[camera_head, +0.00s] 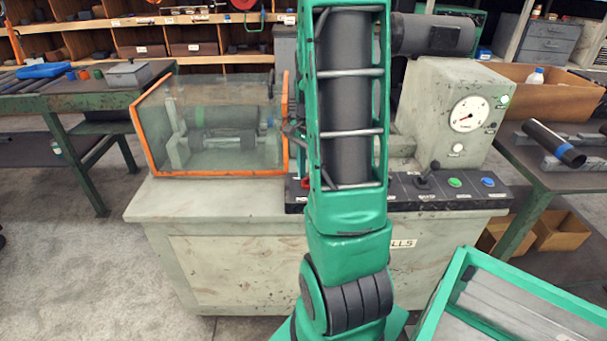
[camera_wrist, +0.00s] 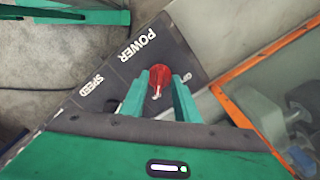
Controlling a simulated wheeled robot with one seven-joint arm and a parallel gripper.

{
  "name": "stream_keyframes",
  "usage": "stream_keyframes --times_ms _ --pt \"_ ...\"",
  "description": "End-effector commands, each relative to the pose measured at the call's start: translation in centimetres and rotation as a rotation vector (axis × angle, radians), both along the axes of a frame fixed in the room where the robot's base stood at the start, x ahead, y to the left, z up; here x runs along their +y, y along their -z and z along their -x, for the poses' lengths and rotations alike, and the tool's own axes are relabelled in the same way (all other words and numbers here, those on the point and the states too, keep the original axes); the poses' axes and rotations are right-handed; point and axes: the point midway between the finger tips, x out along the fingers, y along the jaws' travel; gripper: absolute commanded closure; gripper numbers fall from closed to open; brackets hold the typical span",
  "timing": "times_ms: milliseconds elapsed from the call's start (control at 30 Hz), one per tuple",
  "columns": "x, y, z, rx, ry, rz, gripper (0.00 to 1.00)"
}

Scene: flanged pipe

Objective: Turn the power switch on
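The power switch is a red round knob (camera_wrist: 160,76) with a pale pointer mark, on a dark control panel (camera_wrist: 130,62) lettered POWER and SPEED in the wrist view. My gripper (camera_wrist: 158,86) is open, with its two green fingers on either side of the knob in this view. Gaps show between knob and fingers; I cannot tell how far the tips stand from the panel. In the head view a sliver of the red knob (camera_head: 305,183) shows at the left edge of my arm, which hides most of the gripper. A label beside the knob is partly hidden.
The panel sits on a grey machine bench (camera_head: 220,195). An orange-framed clear guard (camera_head: 205,125) stands close to the left of the switch.

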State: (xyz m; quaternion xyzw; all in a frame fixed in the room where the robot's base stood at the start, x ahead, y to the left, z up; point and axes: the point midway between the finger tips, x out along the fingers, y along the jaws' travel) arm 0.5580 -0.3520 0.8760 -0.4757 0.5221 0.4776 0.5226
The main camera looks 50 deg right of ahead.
Motion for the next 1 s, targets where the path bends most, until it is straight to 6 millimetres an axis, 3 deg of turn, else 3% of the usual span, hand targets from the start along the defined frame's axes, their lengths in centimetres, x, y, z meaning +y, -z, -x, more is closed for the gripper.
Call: stream_keyframes --times_ms 267,700,1000 --pt "-0.1 -1.0 0.0 -0.003 0.001 0.003 0.72" --pt "-0.1 -8.5 -0.1 -0.002 0.0 0.002 0.72" --pt "0.0 -10.7 -0.1 0.0 0.0 0.001 0.72"
